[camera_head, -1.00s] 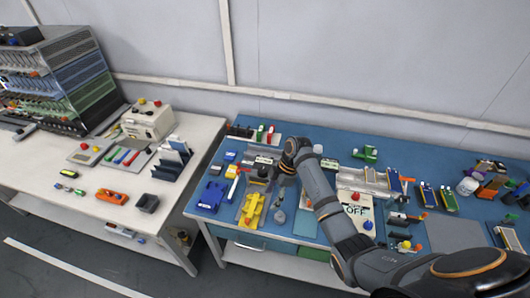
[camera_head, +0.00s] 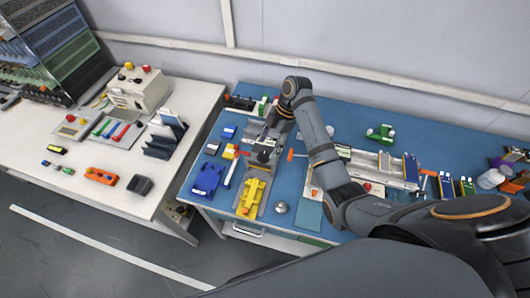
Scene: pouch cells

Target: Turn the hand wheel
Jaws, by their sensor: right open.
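My right arm reaches in from the lower right. Its open right gripper (camera_head: 266,146) points down over the back part of a grey fixture on the blue table. A small dark, rounded part (camera_head: 263,156) sits right under the fingertips and may be the hand wheel. The gripper partly covers it, and I cannot tell whether they touch. A yellow clamp-like piece (camera_head: 252,193) lies on the front of the same fixture. My left gripper is not in view.
A blue block (camera_head: 207,179) and small coloured parts lie left of the fixture. A silver knob (camera_head: 281,207) stands to its right. A metal rail fixture (camera_head: 383,168) and a green part (camera_head: 381,132) lie further right. A white table (camera_head: 75,170) stands at left.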

